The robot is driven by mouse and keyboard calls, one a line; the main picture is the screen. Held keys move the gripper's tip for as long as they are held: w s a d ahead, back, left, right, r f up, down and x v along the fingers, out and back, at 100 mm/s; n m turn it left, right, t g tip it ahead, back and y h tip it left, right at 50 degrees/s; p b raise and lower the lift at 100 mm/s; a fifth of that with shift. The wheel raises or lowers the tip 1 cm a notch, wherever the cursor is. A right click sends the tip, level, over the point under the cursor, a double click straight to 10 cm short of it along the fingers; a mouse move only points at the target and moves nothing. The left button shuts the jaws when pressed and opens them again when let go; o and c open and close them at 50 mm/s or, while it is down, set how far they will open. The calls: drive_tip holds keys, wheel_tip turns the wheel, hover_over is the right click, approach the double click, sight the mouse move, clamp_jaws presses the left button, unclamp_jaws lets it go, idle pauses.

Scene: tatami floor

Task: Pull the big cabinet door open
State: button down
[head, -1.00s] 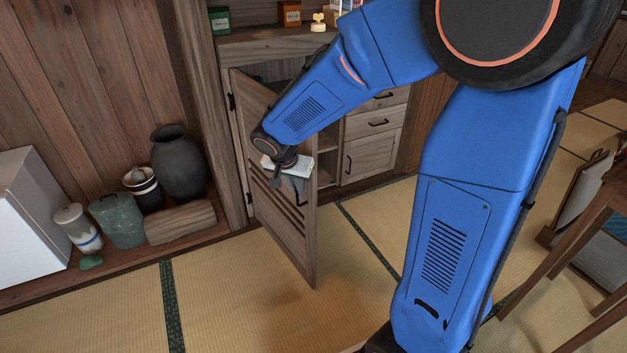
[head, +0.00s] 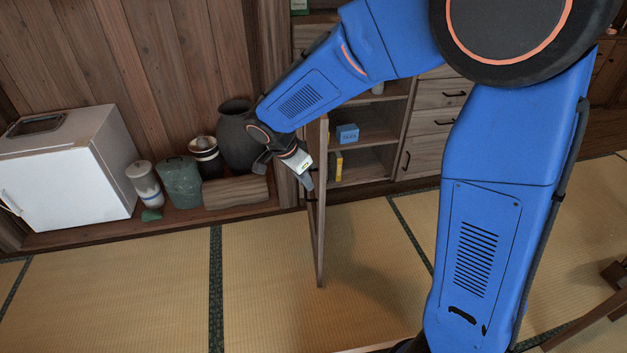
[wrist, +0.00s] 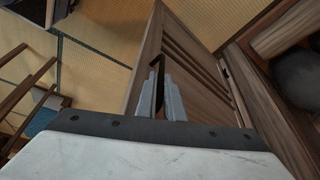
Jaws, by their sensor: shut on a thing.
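The big cabinet door (head: 321,240) is a wooden panel, swung wide open and seen nearly edge-on in the head view. It also shows in the wrist view (wrist: 196,50) with its slats and frame. My gripper (head: 308,184) is at the door's handle side, with its grey fingers (wrist: 160,98) shut on the dark door handle (wrist: 156,82).
Inside the cabinet are a blue box (head: 347,134) and a yellow item (head: 336,166). Left of the door stand a dark vase (head: 236,140), a green pot (head: 180,183), a wooden block (head: 236,191) and a white box (head: 66,172). Tatami floor (head: 270,290) in front is clear.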

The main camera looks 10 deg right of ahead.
drive_tip(key=shift+w+a+r, duration=0.1)
drive_tip(key=shift+w+a, duration=0.1)
drive_tip(key=c, duration=1.9)
unclamp_jaws()
drive_tip(key=shift+s, duration=0.1)
drive_tip(key=v, duration=1.7)
drive_tip(key=shift+r, duration=0.1)
